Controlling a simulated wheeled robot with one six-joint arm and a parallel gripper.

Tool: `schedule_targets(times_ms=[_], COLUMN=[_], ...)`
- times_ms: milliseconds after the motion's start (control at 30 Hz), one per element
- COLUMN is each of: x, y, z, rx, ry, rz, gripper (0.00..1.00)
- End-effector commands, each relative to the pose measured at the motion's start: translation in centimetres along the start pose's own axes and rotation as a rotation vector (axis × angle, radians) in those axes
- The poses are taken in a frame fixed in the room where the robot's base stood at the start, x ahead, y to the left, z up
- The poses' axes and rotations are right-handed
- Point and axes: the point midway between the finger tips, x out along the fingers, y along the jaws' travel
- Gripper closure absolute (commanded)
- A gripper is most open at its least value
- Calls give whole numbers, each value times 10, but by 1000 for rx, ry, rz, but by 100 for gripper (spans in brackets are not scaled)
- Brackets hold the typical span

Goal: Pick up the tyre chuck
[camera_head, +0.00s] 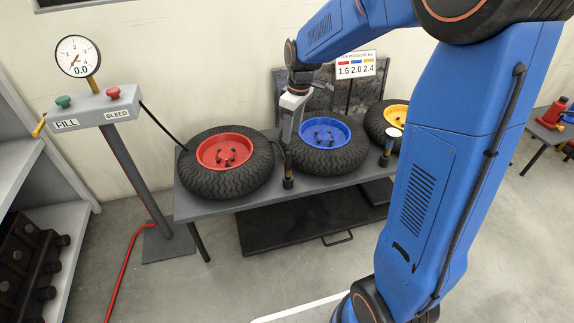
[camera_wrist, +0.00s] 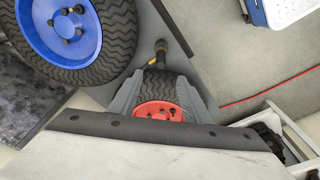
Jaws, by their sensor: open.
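A slim black upright piece with a brass-coloured band, which looks like the tyre chuck (camera_head: 288,170), stands at the front edge of the grey bench (camera_head: 220,207) between the red-rimmed and blue-rimmed tyres. In the wrist view the chuck (camera_wrist: 161,48) shows just beyond my fingertips, roughly in line with the gap between them. My gripper (camera_head: 288,140) points down above it, between the two tyres. My gripper (camera_wrist: 165,75) is open, with nothing between its fingers. I cannot tell the exact height gap to the chuck.
The red-rimmed tyre (camera_head: 227,160) and blue-rimmed tyre (camera_head: 325,143) lie close on either side. A yellow-rimmed tyre (camera_head: 388,120) and a small dial gauge (camera_head: 392,143) are to the right. The fill station (camera_head: 95,107) stands left, with a black hose running to the bench.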

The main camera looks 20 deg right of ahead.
Motion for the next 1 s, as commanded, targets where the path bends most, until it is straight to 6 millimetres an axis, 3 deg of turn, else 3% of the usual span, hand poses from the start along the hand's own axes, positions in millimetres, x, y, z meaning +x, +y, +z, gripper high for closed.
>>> schedule_targets(times_ms=[500,833,1000], x=[90,113,137], y=[-1,-1,-2], z=[2,1,2], rx=[1,1,2], ry=[-3,-1,-3], rz=[-2,0,-3], gripper=[56,56,56])
